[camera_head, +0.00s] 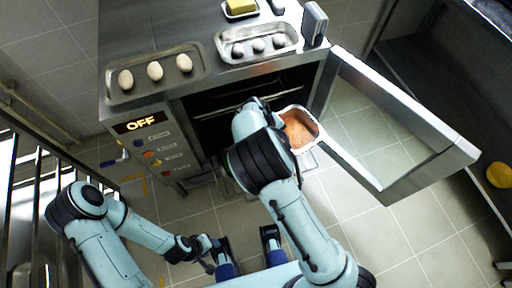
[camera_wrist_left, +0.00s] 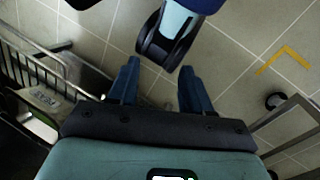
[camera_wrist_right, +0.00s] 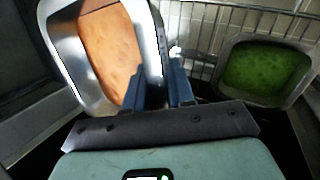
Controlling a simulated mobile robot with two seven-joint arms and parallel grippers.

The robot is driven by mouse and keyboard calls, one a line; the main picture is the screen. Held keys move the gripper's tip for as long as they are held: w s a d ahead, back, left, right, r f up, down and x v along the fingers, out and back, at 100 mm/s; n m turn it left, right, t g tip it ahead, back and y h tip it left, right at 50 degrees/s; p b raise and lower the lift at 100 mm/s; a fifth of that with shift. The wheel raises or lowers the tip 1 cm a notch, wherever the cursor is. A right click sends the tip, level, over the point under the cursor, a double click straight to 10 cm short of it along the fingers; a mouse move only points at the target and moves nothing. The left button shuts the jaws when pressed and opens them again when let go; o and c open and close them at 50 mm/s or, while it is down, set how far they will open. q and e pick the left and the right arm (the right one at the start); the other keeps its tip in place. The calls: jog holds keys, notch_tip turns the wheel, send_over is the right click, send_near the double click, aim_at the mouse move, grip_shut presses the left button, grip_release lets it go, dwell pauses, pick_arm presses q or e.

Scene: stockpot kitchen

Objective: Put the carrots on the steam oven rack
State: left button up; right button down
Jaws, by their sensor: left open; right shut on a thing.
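The carrots are an orange mass in a metal tray (camera_head: 317,118) at the mouth of the open steam oven (camera_head: 190,115). In the right wrist view the carrots (camera_wrist_right: 108,50) fill the tray at the left. My right gripper (camera_wrist_right: 168,70) is shut on this tray's near rim. In the head view my right arm hides that grip and part of the oven opening. A wire rack (camera_wrist_right: 200,35) shows behind the fingers, inside the oven. My left gripper (camera_wrist_left: 157,78) is open and empty, low over the floor.
A tray of green food (camera_wrist_right: 265,70) sits at the right in the right wrist view. The oven door (camera_head: 400,130) stands open to the right. Trays with eggs (camera_head: 155,72) and other pale round items (camera_head: 258,44) stand on the oven top. A metal rail cart (camera_head: 35,190) is at left.

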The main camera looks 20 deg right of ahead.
jog(key=shift+w+d+f+n+b, duration=0.15)
jog(key=shift+w+f+n+b, duration=0.1)
jog(key=shift+w+f+b, duration=0.25)
jog(key=shift+w+d+f+n+b, duration=0.1)
jog(key=shift+w+f+n+b, duration=0.2)
jog(key=shift+w+b, duration=0.35)
jog(key=shift+w+t+b, duration=0.3)
jog(key=shift+w+b, duration=0.2)
jog(key=shift+w, duration=0.05)
jog(key=shift+w+f+n, duration=0.1)
jog(key=shift+f+n, duration=0.15)
notch_tip(320, 180, down, 14)
jog(key=b, duration=0.3)
jog(key=shift+f+b, duration=0.1)
jog(key=shift+b, duration=0.3)
pick_arm(q)
jog(key=w+a+f+t+y+b, duration=0.1)
jog(key=w+a+f, duration=0.3)
jog(key=w+f, duration=0.4)
jog(key=shift+w+f+n+t, duration=0.25)
jog(key=shift+f+n+t, duration=0.15)
jog(key=shift+f+t, duration=0.65)
pick_arm(e)
jog(key=shift+f, duration=2.5)
pick_arm(q)
jog(key=shift+f, duration=0.1)
